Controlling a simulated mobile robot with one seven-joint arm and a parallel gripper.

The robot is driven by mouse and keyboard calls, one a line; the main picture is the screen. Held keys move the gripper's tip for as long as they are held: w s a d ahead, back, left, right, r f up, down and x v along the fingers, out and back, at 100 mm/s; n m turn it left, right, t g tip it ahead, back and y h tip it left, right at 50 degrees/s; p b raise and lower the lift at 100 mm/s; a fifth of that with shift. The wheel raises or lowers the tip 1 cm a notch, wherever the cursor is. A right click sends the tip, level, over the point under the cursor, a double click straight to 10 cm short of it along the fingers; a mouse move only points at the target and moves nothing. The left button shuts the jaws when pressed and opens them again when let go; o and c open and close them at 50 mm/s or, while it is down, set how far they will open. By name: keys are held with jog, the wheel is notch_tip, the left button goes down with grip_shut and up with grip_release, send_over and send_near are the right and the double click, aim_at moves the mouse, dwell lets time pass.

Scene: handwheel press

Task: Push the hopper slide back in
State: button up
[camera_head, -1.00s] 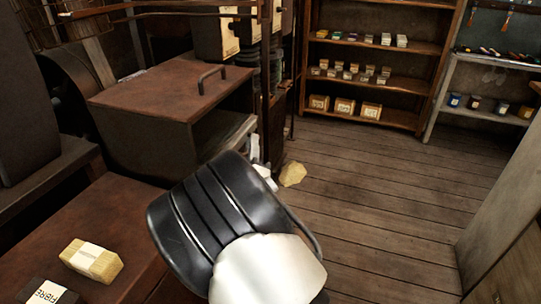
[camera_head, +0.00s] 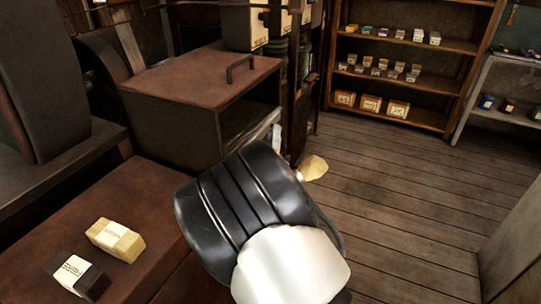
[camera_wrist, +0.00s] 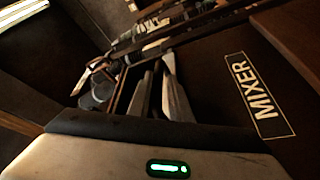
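I cannot make out the hopper slide for certain. A dark box with a rusty brown top (camera_head: 185,85) and a bar handle (camera_head: 242,67) stands left of centre in the head view; its right side is open. My black and white arm hides what lies below and right of it. In the wrist view, my gripper (camera_wrist: 158,68) shows as two grey fingers close together, with a dark gap between them. Nothing is clearly held. They point towards dark machinery, left of a panel marked MIXER (camera_wrist: 257,95). Whether they touch anything is unclear.
A yellow block (camera_head: 115,240) and a dark labelled block (camera_head: 78,278) lie on the brown bench (camera_head: 150,262) at lower left. A shelf of small boxes (camera_head: 405,75) stands at the back.

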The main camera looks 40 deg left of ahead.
jog(key=p+v, duration=0.1)
jog(key=v, duration=1.6)
jog(key=shift+r, duration=0.15)
jog(key=w+d+r+m+g+h, duration=0.2)
jog(key=w+d+m+h, duration=0.15)
jog(key=w, duration=0.35)
jog(key=w+d+r+m+g+h, duration=0.1)
jog(key=w+d+r+m+h, duration=0.1)
jog(key=w+d+m, duration=0.4)
jog(key=w+d+r+m+g, duration=0.25)
jog(key=d+r, duration=0.35)
jog(key=d, duration=0.5)
jog(key=s+d+r+m+g+h, duration=0.2)
jog(key=s+d+m+g+h, duration=0.1)
jog(key=s+d, duration=0.9)
jog(key=s+d+r+m+g+h, duration=0.3)
jog(key=s+d, duration=0.5)
jog(key=d, duration=0.8)
notch_tip(320, 180, up, 19)
jog(key=p, duration=2)
